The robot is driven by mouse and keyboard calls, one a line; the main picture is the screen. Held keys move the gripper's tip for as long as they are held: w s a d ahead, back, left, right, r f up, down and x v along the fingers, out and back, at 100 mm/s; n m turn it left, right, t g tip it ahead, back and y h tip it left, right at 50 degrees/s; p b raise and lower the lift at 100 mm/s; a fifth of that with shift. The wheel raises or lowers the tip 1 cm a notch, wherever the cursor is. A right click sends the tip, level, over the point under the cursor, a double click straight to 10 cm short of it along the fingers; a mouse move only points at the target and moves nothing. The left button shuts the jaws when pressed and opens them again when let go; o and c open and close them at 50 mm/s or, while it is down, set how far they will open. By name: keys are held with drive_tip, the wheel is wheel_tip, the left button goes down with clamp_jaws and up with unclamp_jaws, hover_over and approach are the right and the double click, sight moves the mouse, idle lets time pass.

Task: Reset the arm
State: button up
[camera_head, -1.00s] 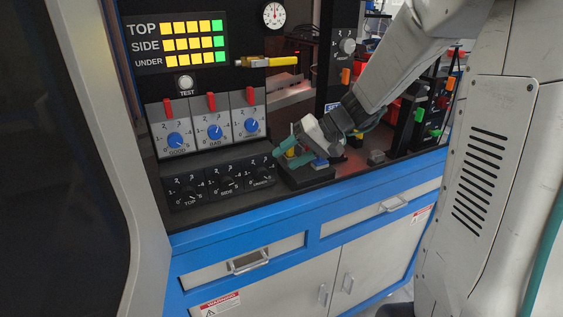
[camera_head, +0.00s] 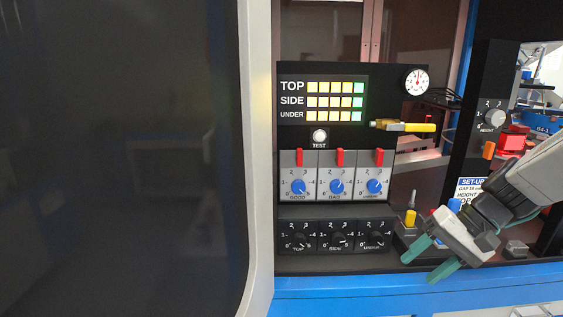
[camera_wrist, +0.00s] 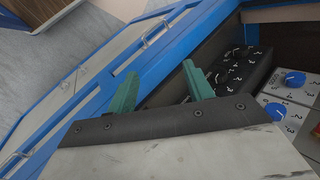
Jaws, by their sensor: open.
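My gripper (camera_head: 431,262) is at the right of the head view, at the front edge of the workbench. Its two green fingers are apart and nothing is between them. It points down and to the left, beside the row of black dials (camera_head: 338,238). In the wrist view my gripper (camera_wrist: 160,88) also shows spread and empty, above the bench's blue edge. My white and grey arm reaches in from the right.
A panel with yellow and green lights (camera_head: 336,99) stands behind blue knobs (camera_head: 337,187) with red levers. A yellow-handled lever (camera_head: 404,127) sticks out right. A yellow-and-grey switch (camera_head: 410,217) stands close behind my gripper. Blue cabinet fronts (camera_wrist: 150,70) lie below.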

drive_tip(key=s+a+r+n+h, duration=0.1)
drive_tip(key=s+r+h, duration=0.2)
drive_tip(key=s, duration=0.5)
drive_tip(key=s+r+n+h, duration=0.2)
drive_tip(key=s+h, duration=0.2)
drive_tip(key=s, duration=0.5)
drive_tip(key=shift+s+a+r, duration=0.25)
drive_tip(key=shift+a+r, duration=0.15)
idle(0.9)
